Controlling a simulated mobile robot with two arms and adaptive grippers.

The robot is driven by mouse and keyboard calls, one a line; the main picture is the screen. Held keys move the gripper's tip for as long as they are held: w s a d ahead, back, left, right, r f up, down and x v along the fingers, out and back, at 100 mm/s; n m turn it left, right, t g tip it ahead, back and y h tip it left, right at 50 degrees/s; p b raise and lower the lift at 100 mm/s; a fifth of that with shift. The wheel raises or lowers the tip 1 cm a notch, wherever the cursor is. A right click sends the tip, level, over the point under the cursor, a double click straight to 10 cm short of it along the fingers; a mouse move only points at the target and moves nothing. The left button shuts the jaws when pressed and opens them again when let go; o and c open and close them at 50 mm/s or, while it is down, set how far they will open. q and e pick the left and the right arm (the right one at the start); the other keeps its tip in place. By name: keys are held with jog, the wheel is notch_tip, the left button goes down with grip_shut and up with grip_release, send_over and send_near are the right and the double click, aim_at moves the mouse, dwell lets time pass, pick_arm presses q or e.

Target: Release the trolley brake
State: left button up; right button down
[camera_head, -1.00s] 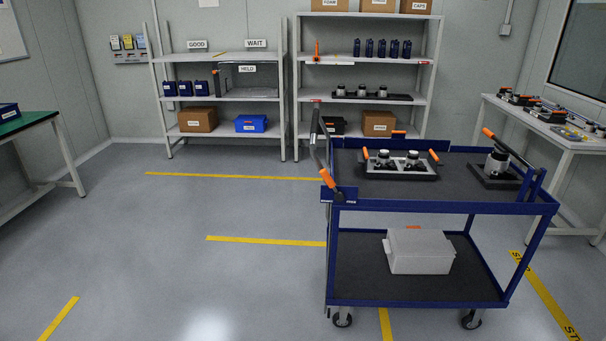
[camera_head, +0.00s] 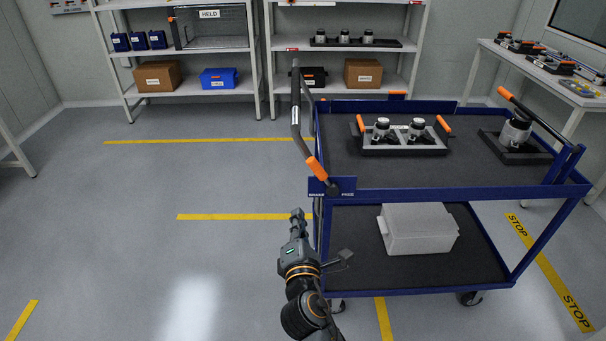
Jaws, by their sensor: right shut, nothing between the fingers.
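The blue trolley (camera_head: 410,190) stands at the right with a dark top deck. The brake lever (camera_head: 316,168) has an orange grip and sits at the trolley's near left corner, tilted up and to the left from its dark pivot. A blue plate (camera_head: 347,187) behind the pivot reads BRAKE on the left and FREE on the right; the lever leans to the BRAKE side. My right gripper (camera_head: 297,214) is shut and empty, below and slightly left of the lever in the picture, apart from it. My left gripper is out of view.
A grey push handle (camera_head: 297,118) rises at the trolley's left side. The top deck holds a tray with two cylindrical parts (camera_head: 400,138) and a separate fixture (camera_head: 516,135). A white box (camera_head: 418,229) is on the lower deck. Floor at the left is clear.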

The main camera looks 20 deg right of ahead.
aim_at(323, 177)
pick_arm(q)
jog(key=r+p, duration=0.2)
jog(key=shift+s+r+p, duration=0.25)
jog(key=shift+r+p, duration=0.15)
pick_arm(e)
jog(key=w+d, duration=0.2)
jog(key=w, duration=0.1)
jog(key=w+d+r, duration=0.1)
jog(key=w+d, duration=0.1)
jog(key=w, duration=0.1)
jog(key=w+d, duration=0.1)
jog(key=w, duration=0.2)
jog(key=shift+w+d+r, duration=0.3)
jog(key=shift+w+d, duration=0.1)
